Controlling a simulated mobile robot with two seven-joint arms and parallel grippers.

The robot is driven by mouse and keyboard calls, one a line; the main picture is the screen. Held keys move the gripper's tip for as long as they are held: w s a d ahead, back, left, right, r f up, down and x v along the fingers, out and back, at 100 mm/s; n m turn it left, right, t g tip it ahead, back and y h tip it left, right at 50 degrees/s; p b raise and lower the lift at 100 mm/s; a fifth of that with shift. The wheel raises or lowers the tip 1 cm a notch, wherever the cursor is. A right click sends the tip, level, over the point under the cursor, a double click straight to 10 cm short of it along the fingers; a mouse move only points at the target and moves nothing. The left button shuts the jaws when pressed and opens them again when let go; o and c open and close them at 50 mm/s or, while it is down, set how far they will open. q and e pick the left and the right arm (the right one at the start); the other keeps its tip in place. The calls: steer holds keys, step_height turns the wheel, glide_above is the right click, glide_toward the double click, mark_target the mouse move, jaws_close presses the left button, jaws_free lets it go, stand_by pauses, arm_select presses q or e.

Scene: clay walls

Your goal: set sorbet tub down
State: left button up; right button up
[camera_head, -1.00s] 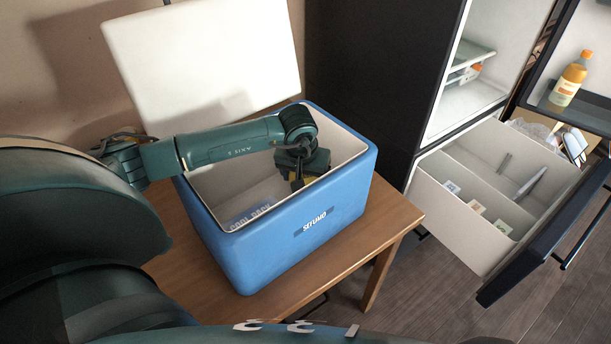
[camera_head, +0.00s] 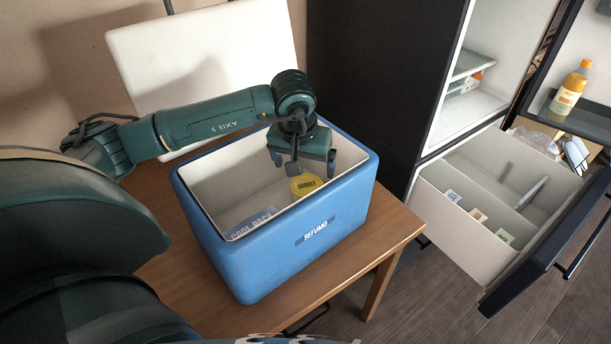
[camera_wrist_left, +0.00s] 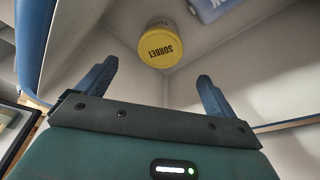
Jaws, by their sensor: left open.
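The sorbet tub (camera_head: 306,184), with a yellow lid marked SORBET, stands inside the blue cooler box (camera_head: 290,246), towards its right side. It also shows in the left wrist view (camera_wrist_left: 160,46), apart from the fingers. My left gripper (camera_head: 303,164) is open and empty, just above the tub at the height of the cooler's rim. Its two blue fingers (camera_wrist_left: 156,85) are spread wide in the wrist view. The tub's lower part is hidden in the head view. My right gripper is not in view.
A blue cool pack (camera_head: 252,224) lies in the cooler, left of the tub. The cooler's white lid (camera_head: 205,70) stands open behind it. The cooler rests on a wooden table (camera_head: 365,262). At right, a fridge has its divided drawer (camera_head: 465,225) pulled out.

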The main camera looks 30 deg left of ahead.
arm_select(q)
steer(key=v, duration=0.2)
steer(key=shift+s+r, duration=0.1)
steer(key=shift+r, duration=0.25)
steer(key=shift+d+f, duration=0.1)
steer(key=shift+f, duration=0.05)
